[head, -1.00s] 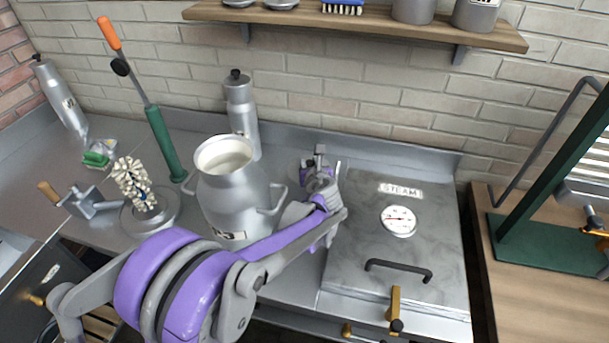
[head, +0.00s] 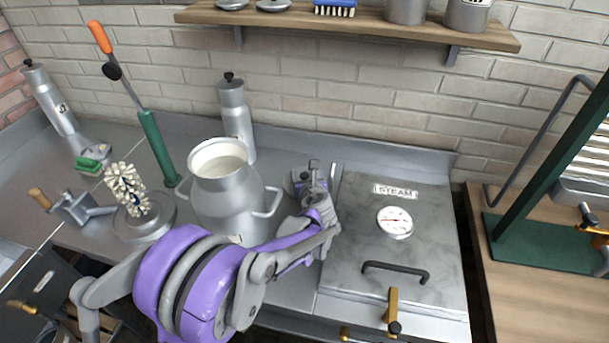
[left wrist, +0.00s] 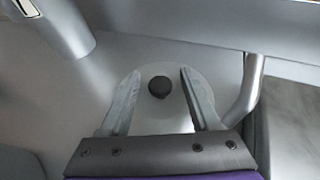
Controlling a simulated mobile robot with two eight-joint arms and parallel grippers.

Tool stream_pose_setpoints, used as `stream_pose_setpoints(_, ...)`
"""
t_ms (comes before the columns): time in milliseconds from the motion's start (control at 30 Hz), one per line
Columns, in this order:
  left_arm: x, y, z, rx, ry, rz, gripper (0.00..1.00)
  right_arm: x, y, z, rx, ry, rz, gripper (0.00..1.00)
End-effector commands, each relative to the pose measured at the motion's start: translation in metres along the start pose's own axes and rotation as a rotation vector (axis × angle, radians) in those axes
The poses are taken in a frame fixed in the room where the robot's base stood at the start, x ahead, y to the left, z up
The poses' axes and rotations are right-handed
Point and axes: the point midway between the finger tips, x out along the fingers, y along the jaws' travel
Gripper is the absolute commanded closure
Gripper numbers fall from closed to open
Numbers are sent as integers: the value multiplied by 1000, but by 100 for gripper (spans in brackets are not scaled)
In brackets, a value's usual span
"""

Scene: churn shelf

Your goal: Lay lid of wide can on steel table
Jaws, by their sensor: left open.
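The wide can (head: 228,205) stands open on the steel table (head: 280,165), its pale inside showing. In the left wrist view a pale round lid with a black knob (left wrist: 159,87) lies on the steel surface. My left gripper (head: 314,168) is to the right of the can, low over the table near the back. It also shows in the left wrist view (left wrist: 158,95), open, with one finger on each side of the knob. Whether the fingers touch the lid I cannot tell. In the head view the gripper largely hides the lid. My right gripper is not in view.
A steel box marked STEAM (head: 385,245) stands right of the gripper, with a thin upright pipe (left wrist: 248,92) beside it. A narrow can (head: 236,118) stands behind the wide can. A round steel piece with a brush (head: 128,188) is at left. A shelf (head: 350,24) hangs above.

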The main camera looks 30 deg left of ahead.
Motion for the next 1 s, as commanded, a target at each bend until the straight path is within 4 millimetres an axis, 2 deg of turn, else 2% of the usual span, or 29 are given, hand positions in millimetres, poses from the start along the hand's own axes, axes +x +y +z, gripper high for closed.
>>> stream_pose_setpoints(167, -1, 0, 2, 0, 0, 0, 37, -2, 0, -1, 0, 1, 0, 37)
stream_pose_setpoints(267, -10, -1, 2, 0, 0, -2, 37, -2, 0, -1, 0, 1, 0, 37)
stream_pose_setpoints(700, -98, -1, 2, 1, 0, -3, 37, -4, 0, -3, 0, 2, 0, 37)
stream_pose_setpoints(833, -114, -1, 2, 0, 0, -2, 37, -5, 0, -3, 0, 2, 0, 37)
stream_pose_setpoints(1000, -121, 0, 2, 0, 0, 0, 37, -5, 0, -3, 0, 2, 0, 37)
